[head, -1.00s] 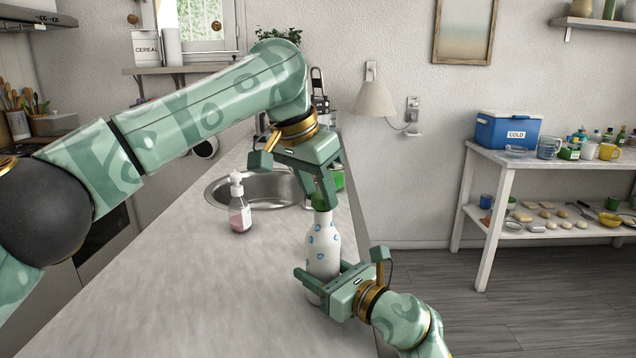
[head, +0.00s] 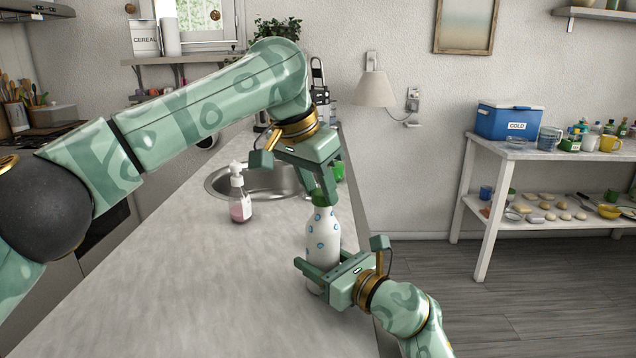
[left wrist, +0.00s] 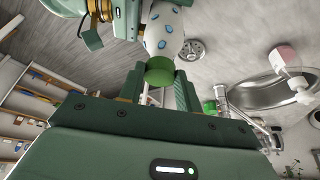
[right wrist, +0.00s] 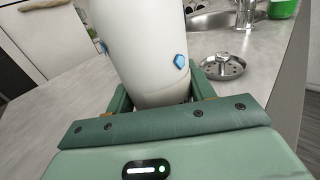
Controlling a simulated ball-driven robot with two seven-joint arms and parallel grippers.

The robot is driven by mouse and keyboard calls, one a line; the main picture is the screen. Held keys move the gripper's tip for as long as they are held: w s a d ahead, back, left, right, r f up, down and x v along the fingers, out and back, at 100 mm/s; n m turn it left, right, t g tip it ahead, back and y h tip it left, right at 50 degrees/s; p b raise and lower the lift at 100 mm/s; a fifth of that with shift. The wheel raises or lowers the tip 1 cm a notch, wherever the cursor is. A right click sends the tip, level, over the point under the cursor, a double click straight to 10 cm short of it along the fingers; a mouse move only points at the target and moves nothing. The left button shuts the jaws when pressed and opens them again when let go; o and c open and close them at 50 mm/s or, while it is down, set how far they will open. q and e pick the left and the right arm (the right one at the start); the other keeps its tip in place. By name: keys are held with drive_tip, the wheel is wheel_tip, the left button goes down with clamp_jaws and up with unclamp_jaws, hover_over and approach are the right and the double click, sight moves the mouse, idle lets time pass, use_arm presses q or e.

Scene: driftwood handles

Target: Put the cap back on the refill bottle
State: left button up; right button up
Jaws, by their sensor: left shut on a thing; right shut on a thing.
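The refill bottle (head: 323,240) is white with blue spots and stands upright near the counter's right edge. My right gripper (head: 322,283) is shut around its lower body; the bottle (right wrist: 140,45) fills the middle of the right wrist view. The green cap (left wrist: 159,72) is between the fingers of my left gripper (head: 322,190), which is shut on it directly above the bottle neck. The cap also shows in the head view (head: 320,199), at the bottle's top. Cap and bottle look in line and touching or nearly so; whether the cap is seated I cannot tell.
A soap dispenser (head: 240,200) with pink liquid stands left of the bottle, by the round sink (head: 268,180). A metal strainer (right wrist: 222,67) lies on the counter near the bottle. The front left of the counter (head: 200,290) is clear. A white shelf table (head: 540,156) stands at right.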

use_arm(q)
drive_tip(key=shift+f, duration=0.2)
use_arm(e)
clamp_jaws()
use_arm(q)
drive_tip(key=m, duration=0.1)
drive_tip(key=m+g, duration=0.1)
drive_tip(key=m, duration=0.1)
drive_tip(key=m+h, duration=0.1)
drive_tip(key=m, duration=0.1)
drive_tip(key=shift+w+a+g, duration=0.15)
drive_tip(key=shift+w+g, duration=0.2)
drive_tip(key=shift+g, duration=0.05)
drive_tip(key=shift+a+m, duration=0.15)
drive_tip(key=shift+m, duration=0.55)
drive_tip(key=o, duration=1.5)
drive_tip(key=w+v, duration=0.1)
drive_tip(key=v, duration=0.6)
drive_tip(key=shift+s+r, duration=0.15)
drive_tip(key=shift+s, duration=0.25)
drive_tip(key=shift+a, duration=0.1)
